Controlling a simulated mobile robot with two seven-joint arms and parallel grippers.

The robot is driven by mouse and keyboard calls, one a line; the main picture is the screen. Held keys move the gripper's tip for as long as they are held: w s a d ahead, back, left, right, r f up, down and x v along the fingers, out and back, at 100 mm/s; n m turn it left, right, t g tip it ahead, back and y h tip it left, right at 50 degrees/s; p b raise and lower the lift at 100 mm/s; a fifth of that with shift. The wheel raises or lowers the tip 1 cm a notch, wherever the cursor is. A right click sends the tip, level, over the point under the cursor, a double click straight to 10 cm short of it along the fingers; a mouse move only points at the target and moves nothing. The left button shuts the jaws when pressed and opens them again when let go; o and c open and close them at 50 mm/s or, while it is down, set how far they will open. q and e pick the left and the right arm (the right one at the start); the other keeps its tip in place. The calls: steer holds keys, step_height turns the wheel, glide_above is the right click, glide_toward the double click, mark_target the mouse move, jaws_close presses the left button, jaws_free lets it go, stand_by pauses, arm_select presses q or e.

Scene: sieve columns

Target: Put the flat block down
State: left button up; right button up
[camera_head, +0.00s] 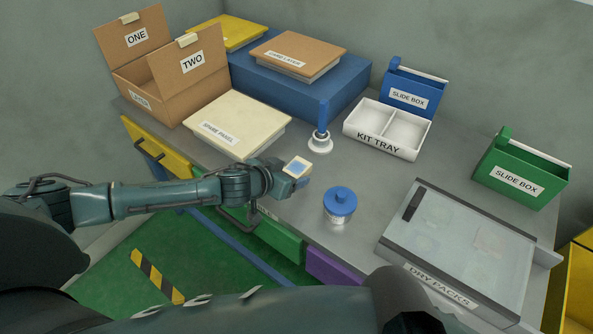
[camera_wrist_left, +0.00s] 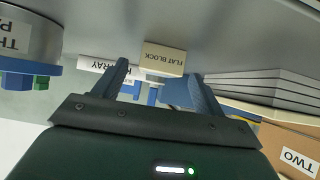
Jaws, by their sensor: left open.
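The two fingers are spread apart, with a visible gap beside the block. The block appears to rest on the tabletop, but its underside is hard to make out. My right gripper is not in view.
A blue-lidded jar (camera_head: 340,203) stands to the right. A blue post on a white base (camera_head: 320,143) is behind the block. The spare panel (camera_head: 237,124) lies left of it, the kit tray (camera_head: 383,145) behind right, and the dry packs case (camera_head: 455,245) far right.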

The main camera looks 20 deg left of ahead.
mark_target(297, 171)
arm_select(q)
steer(key=shift+x, duration=1.35)
steer(key=shift+c, duration=0.3)
steer(key=c, duration=1.1)
